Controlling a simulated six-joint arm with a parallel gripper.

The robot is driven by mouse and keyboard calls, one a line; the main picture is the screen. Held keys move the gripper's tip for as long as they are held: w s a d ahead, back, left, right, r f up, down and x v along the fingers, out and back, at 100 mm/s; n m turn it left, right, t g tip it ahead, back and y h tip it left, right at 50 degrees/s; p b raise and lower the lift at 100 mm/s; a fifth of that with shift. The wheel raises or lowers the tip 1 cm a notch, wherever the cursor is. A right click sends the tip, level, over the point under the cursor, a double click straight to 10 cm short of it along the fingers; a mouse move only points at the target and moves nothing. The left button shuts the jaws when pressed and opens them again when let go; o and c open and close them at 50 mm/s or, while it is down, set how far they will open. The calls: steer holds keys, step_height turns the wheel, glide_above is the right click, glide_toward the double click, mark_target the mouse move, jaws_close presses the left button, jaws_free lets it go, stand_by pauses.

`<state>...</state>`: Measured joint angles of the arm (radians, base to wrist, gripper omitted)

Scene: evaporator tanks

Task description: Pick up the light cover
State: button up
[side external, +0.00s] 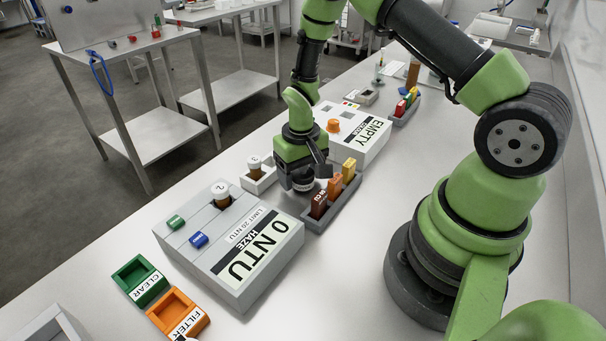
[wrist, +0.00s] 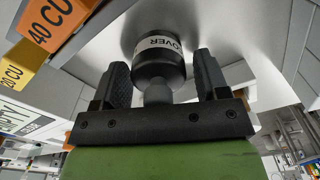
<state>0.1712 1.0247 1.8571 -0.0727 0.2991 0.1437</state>
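The light cover (wrist: 160,60) is a black round piece with a white band lettered "COVER" and a narrower grey knob. In the wrist view it lies between and beyond the fingers of my gripper (wrist: 162,82). The fingers are apart, one on each side of the knob, with a visible gap on both sides. In the side external view my gripper (side external: 302,168) points down at the bench, and the dark cover (side external: 303,185) shows just under it, partly hidden by the fingers. I cannot tell whether any finger touches it.
A grey rack (side external: 331,205) of colour standards stands close on the right. A small white tray (side external: 259,181) with a capped vial is on the left. The "0 NTU" haze meter (side external: 233,243) is in front, and the "EMPTY" colour meter (side external: 358,131) behind.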

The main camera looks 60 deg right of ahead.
steer(key=c, duration=0.7)
steer(key=shift+r, duration=0.1)
steer(key=shift+r, duration=0.25)
steer(key=r, duration=0.9)
steer(key=shift+w+a, duration=0.35)
steer(key=shift+a, duration=0.05)
steer(key=w+a+r+n, duration=0.1)
steer(key=a+n, duration=0.1)
steer(key=a, duration=0.3)
steer(key=w+a+r+n, duration=0.1)
steer(key=w+a+n, duration=0.1)
steer(key=a, duration=0.3)
steer(key=w+a+n, duration=0.2)
steer(key=a, duration=0.3)
steer(key=shift+w+a+r, duration=0.15)
steer(key=shift+r, duration=0.25)
